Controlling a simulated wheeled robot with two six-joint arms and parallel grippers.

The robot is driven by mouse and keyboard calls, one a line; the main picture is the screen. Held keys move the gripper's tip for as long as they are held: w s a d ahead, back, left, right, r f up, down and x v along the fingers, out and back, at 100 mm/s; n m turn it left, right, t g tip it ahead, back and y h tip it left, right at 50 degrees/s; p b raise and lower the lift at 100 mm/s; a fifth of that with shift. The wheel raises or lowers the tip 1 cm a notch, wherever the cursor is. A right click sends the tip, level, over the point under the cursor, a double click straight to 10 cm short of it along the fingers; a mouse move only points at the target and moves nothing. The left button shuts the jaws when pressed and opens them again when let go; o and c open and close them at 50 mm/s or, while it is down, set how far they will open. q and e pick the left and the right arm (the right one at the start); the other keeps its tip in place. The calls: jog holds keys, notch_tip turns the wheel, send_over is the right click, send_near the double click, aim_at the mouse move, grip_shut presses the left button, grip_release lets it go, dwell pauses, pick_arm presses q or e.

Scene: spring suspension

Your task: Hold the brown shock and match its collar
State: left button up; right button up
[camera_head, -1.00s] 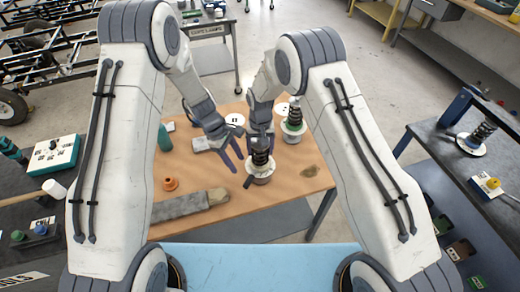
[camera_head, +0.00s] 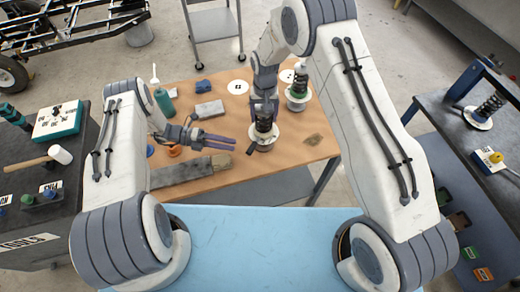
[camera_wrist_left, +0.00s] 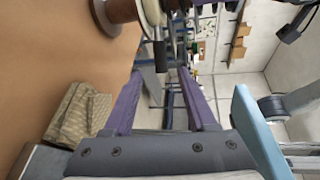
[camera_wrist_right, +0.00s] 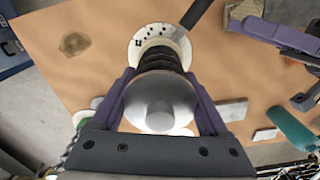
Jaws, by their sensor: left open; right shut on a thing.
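The shock (camera_head: 264,126) with a black coil stands upright on a pale base with a brownish band on the table. My right gripper (camera_head: 264,101) is shut around its top; the right wrist view shows its silver cap (camera_wrist_right: 158,103) between the fingers. A dark lever (camera_head: 251,150) sticks out at its base, also in the right wrist view (camera_wrist_right: 197,14). My left gripper (camera_head: 233,143) is open and empty, to the left of the shock and apart from it. An orange collar (camera_head: 175,151) lies behind it, partly hidden.
Two white marked discs (camera_head: 238,87) lie at the back. A blue part (camera_head: 203,86), a grey block (camera_head: 209,110) and a teal bottle (camera_head: 164,101) stand at left. Another shock (camera_head: 484,110) is on the right bench.

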aim_at(259, 138)
pick_arm(q)
jog(key=x, duration=1.1)
jog(key=shift+d, duration=0.4)
grip_shut()
dwell(0.9)
